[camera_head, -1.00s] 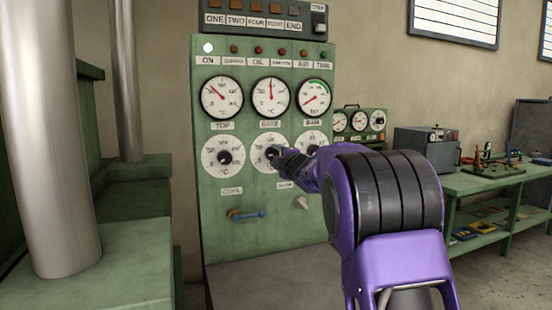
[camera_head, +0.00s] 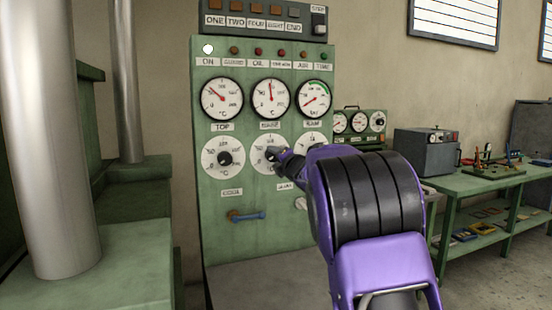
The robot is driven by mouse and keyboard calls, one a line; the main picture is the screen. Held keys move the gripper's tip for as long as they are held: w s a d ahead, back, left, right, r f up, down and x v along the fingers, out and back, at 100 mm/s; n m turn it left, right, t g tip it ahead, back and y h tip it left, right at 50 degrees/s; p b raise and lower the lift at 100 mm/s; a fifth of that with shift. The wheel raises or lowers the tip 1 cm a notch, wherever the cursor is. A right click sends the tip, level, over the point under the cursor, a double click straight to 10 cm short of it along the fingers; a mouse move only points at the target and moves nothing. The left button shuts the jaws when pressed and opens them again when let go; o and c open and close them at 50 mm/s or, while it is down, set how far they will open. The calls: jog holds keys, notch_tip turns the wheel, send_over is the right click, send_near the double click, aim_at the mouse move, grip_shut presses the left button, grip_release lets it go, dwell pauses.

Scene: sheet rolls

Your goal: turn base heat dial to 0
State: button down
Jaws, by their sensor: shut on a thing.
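The base heat dial (camera_head: 264,163) is the middle white dial in the lower row on the green control panel (camera_head: 215,205), under the BASE label. My gripper (camera_head: 273,155) is at the dial's centre, shut on its dark knob. The gripper and purple arm cover the knob and the dial's right part, so its setting cannot be read. The BASE gauge (camera_head: 270,98) above it has a white face, with its needle pointing nearly straight up.
The top heat dial (camera_head: 223,157) is close on the left. The third dial (camera_head: 309,140) is partly behind my arm. A blue-handled lever (camera_head: 248,216) and a pale knob (camera_head: 300,204) sit below. A metal column (camera_head: 55,150) stands at left, a green bench (camera_head: 475,185) at right.

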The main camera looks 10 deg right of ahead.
dwell(0.3)
jog(key=shift+c, duration=1.4)
grip_release()
jog(key=shift+s, duration=0.1)
jog(key=s+d, duration=0.3)
jog(key=s, duration=1.4)
jog(key=shift+d, duration=0.2)
